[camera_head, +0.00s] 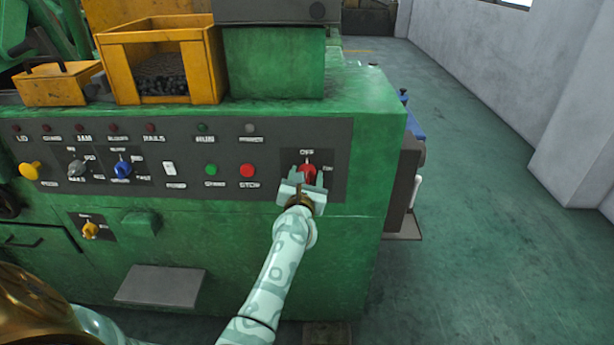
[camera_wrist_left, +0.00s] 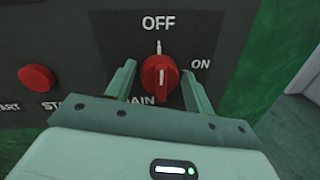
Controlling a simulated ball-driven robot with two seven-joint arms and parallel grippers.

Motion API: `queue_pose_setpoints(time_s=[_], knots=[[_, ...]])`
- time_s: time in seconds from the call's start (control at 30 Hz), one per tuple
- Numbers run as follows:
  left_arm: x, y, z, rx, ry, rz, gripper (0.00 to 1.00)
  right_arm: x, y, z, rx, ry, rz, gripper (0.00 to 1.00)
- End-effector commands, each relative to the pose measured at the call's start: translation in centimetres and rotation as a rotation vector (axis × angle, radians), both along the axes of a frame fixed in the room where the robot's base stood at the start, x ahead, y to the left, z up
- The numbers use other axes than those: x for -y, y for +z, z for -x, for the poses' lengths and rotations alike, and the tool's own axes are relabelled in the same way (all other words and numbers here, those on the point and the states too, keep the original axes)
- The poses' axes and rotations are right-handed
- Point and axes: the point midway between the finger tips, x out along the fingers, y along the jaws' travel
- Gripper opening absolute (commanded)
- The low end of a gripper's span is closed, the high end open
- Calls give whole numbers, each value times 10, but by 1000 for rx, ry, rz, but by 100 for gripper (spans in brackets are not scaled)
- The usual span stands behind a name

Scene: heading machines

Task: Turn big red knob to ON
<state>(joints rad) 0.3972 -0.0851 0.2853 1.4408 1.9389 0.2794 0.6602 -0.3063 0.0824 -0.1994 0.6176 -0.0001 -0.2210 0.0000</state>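The big red knob (camera_head: 308,171) sits on a dark plate at the right end of the machine's control panel. It also shows in the left wrist view (camera_wrist_left: 160,75), with its white line upright towards the OFF label (camera_wrist_left: 158,22). The ON label (camera_wrist_left: 200,65) is to the knob's right. My left gripper (camera_head: 305,180) is at the knob, with one finger on either side of it. In the left wrist view the fingers (camera_wrist_left: 158,70) stand apart, with small gaps beside the knob. My right gripper is not in view.
A red stop button (camera_head: 247,171) and a green start button (camera_head: 210,170) lie left of the knob. A yellow knob (camera_head: 30,170) is at the panel's far left. Yellow bins (camera_head: 163,36) stand on the green machine (camera_head: 362,120). Open floor (camera_head: 500,230) lies to the right.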

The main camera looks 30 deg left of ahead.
Motion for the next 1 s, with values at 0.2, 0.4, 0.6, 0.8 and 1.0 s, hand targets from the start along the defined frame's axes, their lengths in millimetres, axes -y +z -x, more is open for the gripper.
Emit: queue_pose_setpoints(time_s=[0.2,0.4,0.6,0.8,1.0], knots=[[0,0,0,0,0,0,19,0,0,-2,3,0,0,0],[0,1,0,-10,-1,-16,19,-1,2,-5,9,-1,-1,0],[1,3,0,-52,0,-86,19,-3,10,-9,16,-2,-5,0],[1,5,-1,-132,-1,-217,19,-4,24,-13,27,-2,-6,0],[2,6,-1,-229,-2,-378,19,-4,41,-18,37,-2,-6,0]])
